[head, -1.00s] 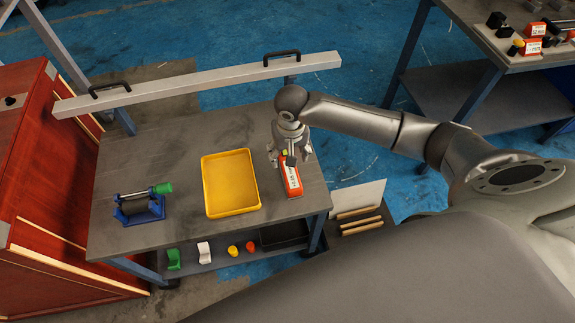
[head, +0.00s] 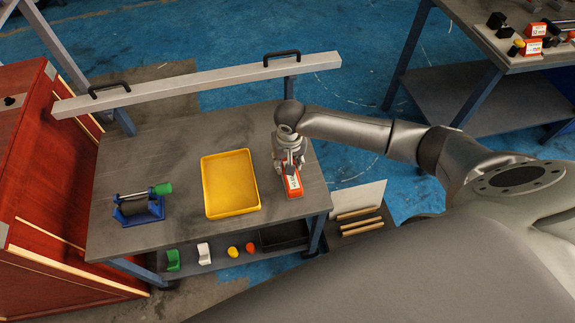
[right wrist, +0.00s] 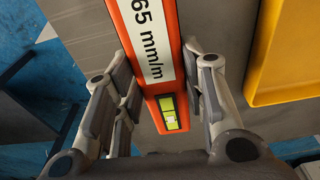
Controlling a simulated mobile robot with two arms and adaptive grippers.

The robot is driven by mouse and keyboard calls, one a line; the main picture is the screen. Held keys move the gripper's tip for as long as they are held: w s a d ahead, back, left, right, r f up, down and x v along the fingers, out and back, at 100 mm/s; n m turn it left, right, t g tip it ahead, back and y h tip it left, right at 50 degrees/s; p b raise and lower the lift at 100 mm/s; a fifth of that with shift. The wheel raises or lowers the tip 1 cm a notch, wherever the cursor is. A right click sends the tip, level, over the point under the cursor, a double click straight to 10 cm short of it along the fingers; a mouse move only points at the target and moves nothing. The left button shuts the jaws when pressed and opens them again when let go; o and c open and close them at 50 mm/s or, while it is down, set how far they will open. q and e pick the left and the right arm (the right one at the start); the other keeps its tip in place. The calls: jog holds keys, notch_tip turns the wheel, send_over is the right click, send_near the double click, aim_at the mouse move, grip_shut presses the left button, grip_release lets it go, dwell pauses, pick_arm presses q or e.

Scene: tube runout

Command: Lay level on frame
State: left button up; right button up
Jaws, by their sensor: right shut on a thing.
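The level is an orange bar with a white label and a yellow-green vial. It lies on the grey workbench to the right of the yellow tray in the head view (head: 293,187), and it fills the middle of the right wrist view (right wrist: 153,45). My right gripper (head: 290,169) is over the level's far end, with its fingers on both sides. In the right wrist view the gripper (right wrist: 160,105) is shut on the level near the vial. A grey beam (head: 200,78) with two black handles runs behind the bench. My left gripper is not in view.
The yellow tray (head: 206,212) is empty, close left of the level. A blue stand (head: 139,212) with a dark roller and green knob is at the bench's left. A red cabinet (head: 60,200) adjoins the left side. The bench's back middle is clear.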

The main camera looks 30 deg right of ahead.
grip_shut()
jog(key=shift+w+r, duration=0.1)
jog(key=shift+r, duration=0.5)
notch_tip(320, 180, up, 2)
jog(key=shift+r, duration=0.2)
jog(key=s+r, duration=0.2)
jog(key=s+r+p, duration=0.1)
jog(key=s+r, duration=0.1)
jog(key=r, duration=0.1)
jog(key=shift+s+r, duration=0.1)
jog(key=shift+s, duration=0.2)
jog(key=s+r, duration=0.4)
jog(key=s, duration=0.5)
jog(key=shift+s+r+p, duration=0.15)
jog(key=shift+s+p, duration=0.1)
jog(key=shift+p, duration=0.05)
jog(key=shift+o, duration=2.3)
grip_release()
grip_shut()
